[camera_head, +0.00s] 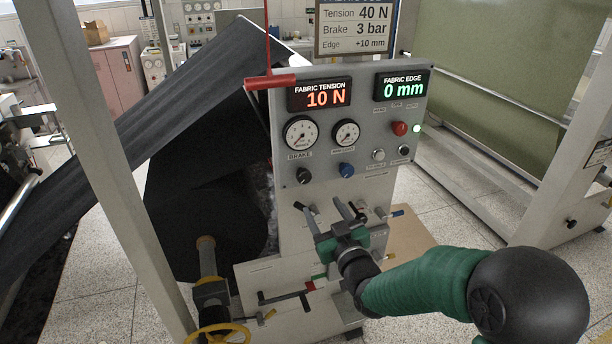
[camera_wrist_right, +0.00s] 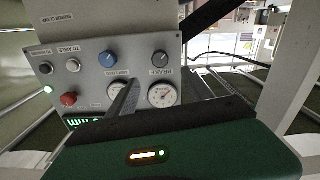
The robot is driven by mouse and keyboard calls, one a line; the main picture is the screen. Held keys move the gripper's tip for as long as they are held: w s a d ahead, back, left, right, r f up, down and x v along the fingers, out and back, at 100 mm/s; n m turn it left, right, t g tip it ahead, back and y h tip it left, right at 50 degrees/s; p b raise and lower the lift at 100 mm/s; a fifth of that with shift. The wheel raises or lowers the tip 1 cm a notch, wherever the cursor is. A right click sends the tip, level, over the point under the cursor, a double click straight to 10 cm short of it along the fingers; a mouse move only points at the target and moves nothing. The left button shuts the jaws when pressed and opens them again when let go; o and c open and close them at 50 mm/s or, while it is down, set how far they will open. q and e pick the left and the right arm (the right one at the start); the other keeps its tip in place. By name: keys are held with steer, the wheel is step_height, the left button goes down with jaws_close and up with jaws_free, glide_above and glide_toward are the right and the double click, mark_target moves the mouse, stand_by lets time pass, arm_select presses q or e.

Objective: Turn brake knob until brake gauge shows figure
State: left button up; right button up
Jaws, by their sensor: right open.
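The brake knob (camera_head: 304,175) is a small black knob on the grey control panel (camera_head: 290,225), below the round white brake gauge (camera_head: 300,132). The gauge's needle is too small to read. In the right wrist view the panel appears upside down, with the knob (camera_wrist_right: 160,59) beyond the gauge (camera_wrist_right: 162,95). A sign (camera_head: 354,28) above the panel reads Brake 3 bar. My right gripper (camera_head: 324,207) is open and empty, in front of the panel and below the knob in the picture, apart from it. My left gripper is not in view.
A blue knob (camera_head: 346,170) sits right of the brake knob, under a second gauge (camera_head: 345,133). A red button (camera_head: 400,128) and small switches are farther right. Displays read 10 N and 0 mm. A grey post (camera_head: 118,150) stands at left; a yellow handwheel (camera_head: 218,332) is low.

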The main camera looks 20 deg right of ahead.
mark_target(306, 180)
steer(key=w+p, duration=0.1)
steer(key=w, duration=0.5)
steer(key=w+p, duration=0.2)
steer(key=w, duration=0.4)
steer(key=shift+w+a, duration=0.2)
steer(key=shift+w, duration=0.05)
steer(key=shift+w+f, duration=0.1)
steer(key=shift+w, duration=0.55)
steer(key=shift+c, duration=0.2)
jaws_close()
